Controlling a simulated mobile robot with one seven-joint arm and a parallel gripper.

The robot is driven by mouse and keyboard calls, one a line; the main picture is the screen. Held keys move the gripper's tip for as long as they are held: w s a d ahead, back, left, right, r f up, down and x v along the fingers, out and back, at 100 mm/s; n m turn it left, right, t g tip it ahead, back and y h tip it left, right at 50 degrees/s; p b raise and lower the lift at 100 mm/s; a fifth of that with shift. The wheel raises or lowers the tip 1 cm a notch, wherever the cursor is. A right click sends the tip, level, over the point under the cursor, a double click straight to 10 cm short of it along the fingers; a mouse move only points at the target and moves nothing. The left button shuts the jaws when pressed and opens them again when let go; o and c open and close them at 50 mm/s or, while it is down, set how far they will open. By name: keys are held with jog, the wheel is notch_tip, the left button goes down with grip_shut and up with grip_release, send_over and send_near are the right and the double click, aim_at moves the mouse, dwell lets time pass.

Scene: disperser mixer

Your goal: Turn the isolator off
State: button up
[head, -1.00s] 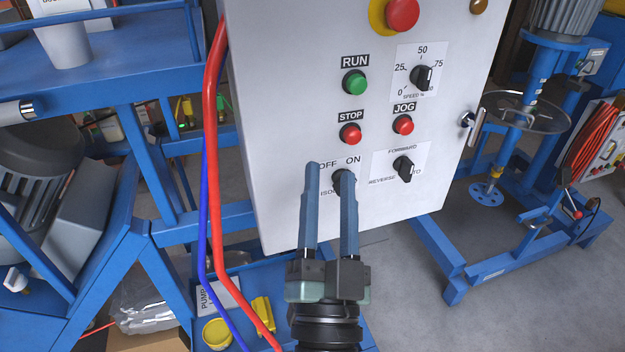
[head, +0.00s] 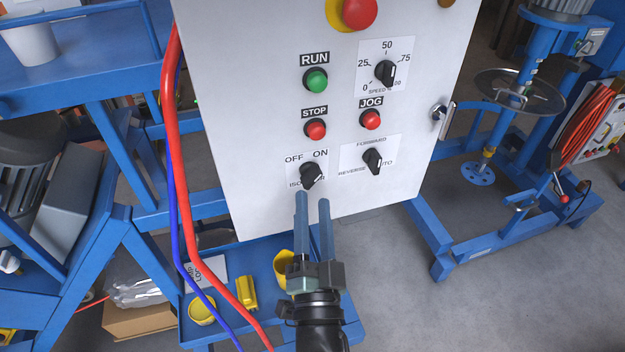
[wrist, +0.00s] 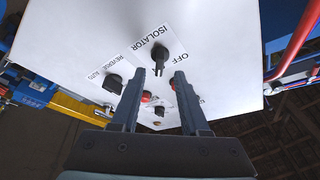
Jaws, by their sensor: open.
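The isolator knob (head: 311,175) is a black rotary switch low on the left of the white panel, with OFF at its upper left and ON at its upper right. I cannot tell for sure which mark its grip bar points to. The knob also shows in the wrist view (wrist: 160,56), between and beyond my fingertips. My gripper (head: 312,200) is open and empty. Its two blue fingers appear just below the knob in the head view and look apart from it. In the wrist view my gripper (wrist: 160,74) straddles the line to the knob.
The white control box (head: 240,130) also carries the direction selector (head: 373,161), the red stop button (head: 315,129), the jog button (head: 371,120) and a speed dial (head: 385,72). A red hose (head: 171,120) runs down its left side. A blue tray with yellow items lies below.

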aim_at(312, 183)
jog(key=shift+x, duration=2.1)
grip_shut()
